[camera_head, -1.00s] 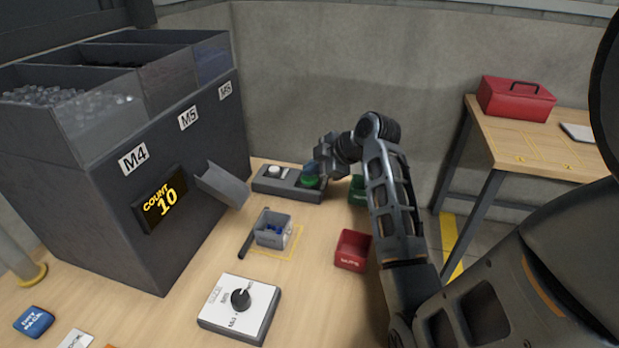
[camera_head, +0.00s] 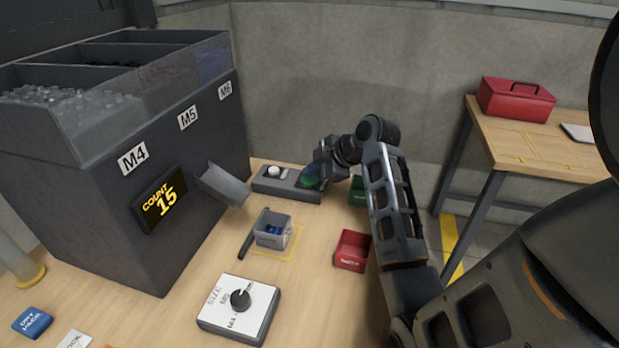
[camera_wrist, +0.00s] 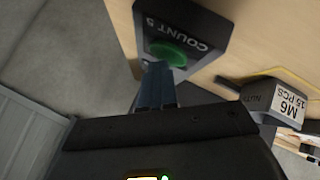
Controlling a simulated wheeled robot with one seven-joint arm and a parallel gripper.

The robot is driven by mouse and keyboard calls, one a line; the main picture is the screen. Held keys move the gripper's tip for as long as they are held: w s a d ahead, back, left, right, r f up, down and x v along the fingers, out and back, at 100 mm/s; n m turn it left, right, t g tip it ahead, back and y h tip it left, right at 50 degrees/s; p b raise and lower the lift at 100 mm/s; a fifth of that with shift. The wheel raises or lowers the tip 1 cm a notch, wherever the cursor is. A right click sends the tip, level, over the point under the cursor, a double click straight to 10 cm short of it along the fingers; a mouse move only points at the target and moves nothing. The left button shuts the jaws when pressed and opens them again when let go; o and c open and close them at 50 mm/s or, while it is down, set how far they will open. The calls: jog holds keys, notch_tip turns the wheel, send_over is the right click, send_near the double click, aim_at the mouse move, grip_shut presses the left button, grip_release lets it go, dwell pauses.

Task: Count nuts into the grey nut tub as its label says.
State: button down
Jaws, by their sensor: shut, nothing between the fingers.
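The feeder display (camera_head: 160,199) reads COUNT 15. The control box (camera_head: 268,188) has a white button (camera_head: 274,171) and a green button (camera_head: 307,184). In the wrist view the green button (camera_wrist: 167,54) is beside the text COUNT 5. My gripper (camera_wrist: 157,72) is shut and empty, with its tips at the green button's near edge; I cannot tell whether they touch.
The feeder (camera_head: 190,160) has M4, M5 and M6 bins and a chute (camera_head: 222,184). A size dial (camera_head: 238,308), a red bin (camera_head: 352,250), a green bin (camera_head: 357,190) and a dark rod (camera_head: 254,233) are on the table. A red toolbox (camera_head: 515,98) sits on the right table.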

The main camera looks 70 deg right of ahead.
aim_at(313, 181)
jog(key=shift+r+p, duration=0.65)
jog(key=shift+r, duration=0.15)
notch_tip(313, 181, up, 5)
jog(key=p, duration=0.4)
jog(key=shift+r, duration=0.1)
jog(key=shift+s, duration=0.1)
dwell(0.7)
